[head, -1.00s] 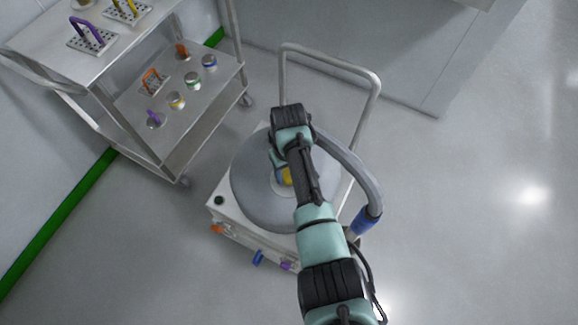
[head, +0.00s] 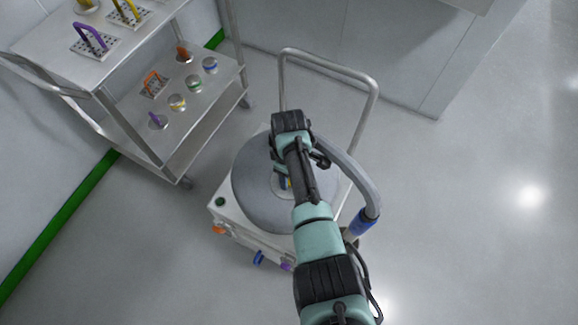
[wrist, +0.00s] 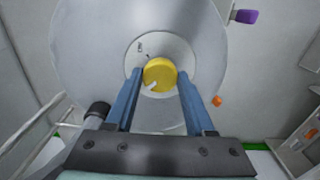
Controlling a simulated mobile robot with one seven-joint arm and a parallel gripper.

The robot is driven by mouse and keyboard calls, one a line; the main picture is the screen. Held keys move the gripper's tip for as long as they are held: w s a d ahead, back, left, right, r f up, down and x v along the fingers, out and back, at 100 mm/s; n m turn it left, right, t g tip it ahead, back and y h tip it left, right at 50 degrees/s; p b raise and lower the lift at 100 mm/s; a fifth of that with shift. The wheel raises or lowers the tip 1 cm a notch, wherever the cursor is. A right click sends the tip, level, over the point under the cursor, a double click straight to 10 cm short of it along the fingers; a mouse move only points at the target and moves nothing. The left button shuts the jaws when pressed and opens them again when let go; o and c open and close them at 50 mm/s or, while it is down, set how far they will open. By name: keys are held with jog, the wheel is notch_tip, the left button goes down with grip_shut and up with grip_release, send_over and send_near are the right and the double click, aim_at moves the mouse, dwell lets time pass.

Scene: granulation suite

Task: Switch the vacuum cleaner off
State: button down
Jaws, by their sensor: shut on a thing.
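The vacuum cleaner (head: 250,196) has a round grey lid on a pale wheeled base, with a grey hose and a tubular push handle (head: 330,63). A yellow round knob (wrist: 159,75) sits on a pale disc in the middle of the lid. A white mark on the knob points to the lower left in the wrist view, and a small dark symbol (wrist: 140,47) shows on the disc above it. My gripper (wrist: 158,78) has its blue fingers on both sides of the knob and is shut on it. In the head view my arm hides most of the knob.
A steel trolley (head: 200,125) at the left holds racks, coloured handles and jars. Orange (head: 218,231), blue (head: 258,257) and purple parts stick out from the cleaner's base. A cabinet (head: 385,50) stands behind. The floor at the right is clear.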

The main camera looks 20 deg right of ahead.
dwell(0.4)
jog(key=shift+c, duration=1.3)
grip_release()
notch_tip(320, 180, up, 13)
jog(key=p, duration=0.3)
